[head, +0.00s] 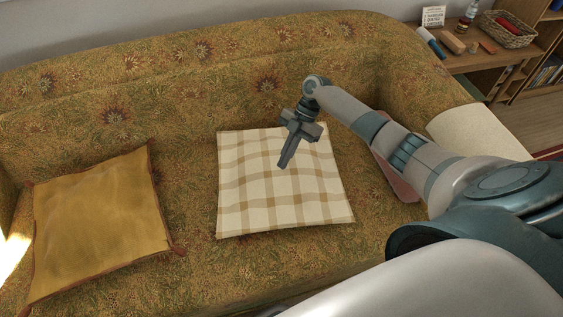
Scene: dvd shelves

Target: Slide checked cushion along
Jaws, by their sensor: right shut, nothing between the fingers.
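The checked cushion (265,195), cream with tan bands, lies on the seat of the patterned sofa (180,105), near the middle of the head view. My right gripper (283,164) is over the upper part of the cushion, fingers pointing down, shut and empty. I cannot tell whether its fingertips touch the cloth. The gripper and wrist hide a little of the cushion's upper edge. My left gripper is not in view.
A mustard cushion (98,222) lies to the left, with bare sofa seat between it and the checked one. A reddish cushion (397,178) shows partly behind my right arm. A wooden shelf (466,62) with a basket (507,32) stands at the upper right.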

